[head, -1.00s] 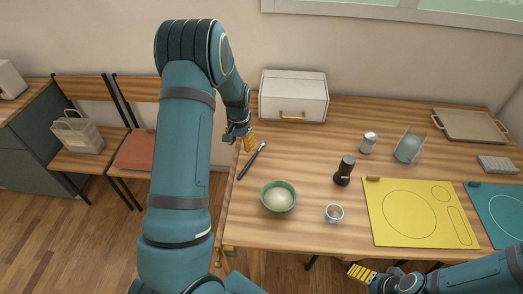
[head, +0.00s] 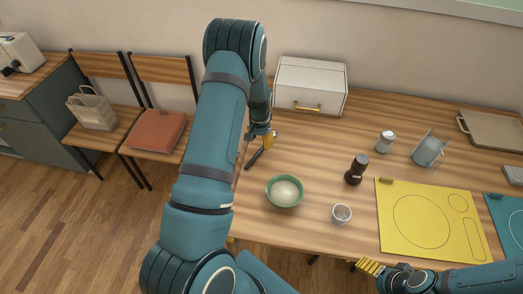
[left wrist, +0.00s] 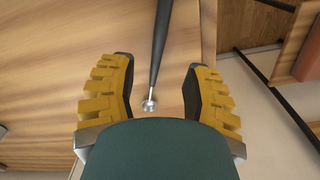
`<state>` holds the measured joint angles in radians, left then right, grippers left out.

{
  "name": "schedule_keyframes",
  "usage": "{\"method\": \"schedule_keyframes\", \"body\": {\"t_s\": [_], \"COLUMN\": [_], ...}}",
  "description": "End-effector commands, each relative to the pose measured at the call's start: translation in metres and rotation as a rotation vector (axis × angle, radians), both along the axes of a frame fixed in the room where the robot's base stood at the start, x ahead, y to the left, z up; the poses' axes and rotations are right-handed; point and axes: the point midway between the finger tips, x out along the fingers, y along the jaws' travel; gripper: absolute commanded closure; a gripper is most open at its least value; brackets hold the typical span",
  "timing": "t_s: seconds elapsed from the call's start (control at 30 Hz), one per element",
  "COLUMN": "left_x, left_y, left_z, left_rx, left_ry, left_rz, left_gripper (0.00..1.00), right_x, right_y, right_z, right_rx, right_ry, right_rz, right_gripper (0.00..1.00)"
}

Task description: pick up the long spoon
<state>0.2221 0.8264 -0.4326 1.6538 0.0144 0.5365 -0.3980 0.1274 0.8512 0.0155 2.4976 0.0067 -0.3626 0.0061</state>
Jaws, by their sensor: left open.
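The long spoon (head: 255,158) lies on the wooden table near its left edge, with a dark handle. In the left wrist view the spoon (left wrist: 159,45) runs down from the top between my two yellow fingers, its metal end low between them. My left gripper (head: 267,140) is open, just above the far end of the spoon. It also shows in the left wrist view (left wrist: 158,100), with both fingers apart from the spoon. Part of the spoon is hidden by the gripper in the head view. My right gripper (head: 369,267) is at the table's front edge, away from the spoon; its jaw state is unclear.
A green bowl (head: 284,191), a glass (head: 341,214) and a dark grinder (head: 356,170) stand right of the spoon. A white box (head: 310,86) stands behind. A yellow mat (head: 428,222) lies at right. Chairs (head: 158,133) stand left of the table.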

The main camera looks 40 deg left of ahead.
Motion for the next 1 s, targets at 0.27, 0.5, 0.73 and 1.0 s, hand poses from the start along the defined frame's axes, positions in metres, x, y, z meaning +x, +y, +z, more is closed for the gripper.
{"method": "schedule_keyframes", "body": {"t_s": [0.27,0.5,0.73,1.0], "left_x": [0.006,0.007,0.007,0.007], "left_y": [-0.002,-0.002,-0.002,-0.002], "left_z": [-0.038,-0.051,-0.05,-0.05], "left_rx": [0.0,0.0,0.0,0.0], "left_ry": [0.002,0.0,0.0,0.0], "left_rz": [-0.001,-0.001,-0.001,-0.001], "left_gripper": [0.51,0.51,0.7,1.0], "right_x": [-0.002,-0.002,-0.002,-0.002], "right_y": [0.0,0.0,0.0,0.0], "right_z": [-0.006,-0.007,-0.006,-0.007], "right_rx": [0.0,0.001,0.001,0.001], "right_ry": [0.003,0.005,0.005,0.005], "right_rz": [0.002,0.004,0.004,0.004], "right_gripper": [0.2,0.2,0.2,0.2]}}
